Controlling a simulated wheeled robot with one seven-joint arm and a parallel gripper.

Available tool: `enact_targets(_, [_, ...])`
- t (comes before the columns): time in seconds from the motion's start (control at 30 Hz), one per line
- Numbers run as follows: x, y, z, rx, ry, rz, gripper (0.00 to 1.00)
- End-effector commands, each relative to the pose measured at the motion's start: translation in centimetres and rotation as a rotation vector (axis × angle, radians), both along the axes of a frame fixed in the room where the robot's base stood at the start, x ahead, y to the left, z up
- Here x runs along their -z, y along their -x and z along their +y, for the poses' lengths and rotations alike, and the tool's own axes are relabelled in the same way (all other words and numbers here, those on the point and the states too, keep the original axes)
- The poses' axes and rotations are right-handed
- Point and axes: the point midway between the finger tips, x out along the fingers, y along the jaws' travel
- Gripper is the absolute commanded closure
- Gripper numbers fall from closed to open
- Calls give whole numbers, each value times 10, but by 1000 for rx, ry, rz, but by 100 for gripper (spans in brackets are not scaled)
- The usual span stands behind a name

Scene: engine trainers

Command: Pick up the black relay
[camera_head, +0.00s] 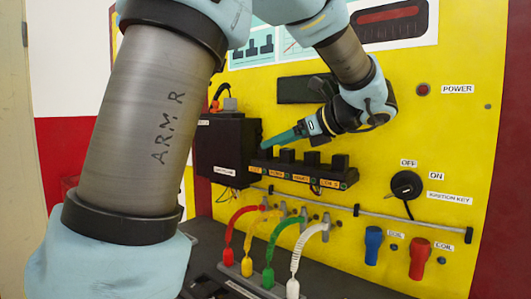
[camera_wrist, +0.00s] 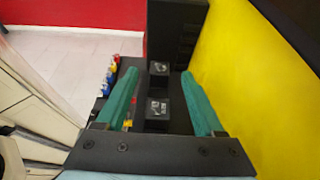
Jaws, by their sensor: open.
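Several black relays (camera_head: 311,158) stand in a row on a black strip with orange labels, low on the yellow panel. In the wrist view, one black relay (camera_wrist: 158,110) sits between my gripper's two teal fingers, and another (camera_wrist: 158,68) lies farther out near the fingertips. My gripper (camera_head: 265,146) is just above the left part of the row, fingers pointing left toward a black box. In the wrist view my gripper (camera_wrist: 158,73) is open, with gaps between the fingers and the relays. Whether it is level with the relays, I cannot tell.
The black box (camera_head: 222,150) stands just left of the relay row and at the far end in the wrist view. Below are red, yellow, green and white (camera_head: 295,262) cables. An ignition key switch (camera_head: 406,184) is to the right. The yellow panel is close beside my fingers.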

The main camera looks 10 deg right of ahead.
Motion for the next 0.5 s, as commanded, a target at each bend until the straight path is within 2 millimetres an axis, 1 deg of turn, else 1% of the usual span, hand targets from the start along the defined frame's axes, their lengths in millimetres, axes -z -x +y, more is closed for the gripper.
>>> enact_targets(0.03, [2, -5, 5, -2, -1, 1, 30])
enact_targets(0.13, [6, -13, 13, -2, -1, 0, 30])
enact_targets(0.23, [9, -16, 16, 0, -1, -1, 30])
enact_targets(0.43, [10, -17, 15, 0, 0, 0, 30])
enact_targets(0.47, [10, -16, 16, 0, 0, 0, 32])
enact_targets(0.5, [10, -17, 15, 0, 0, 0, 37])
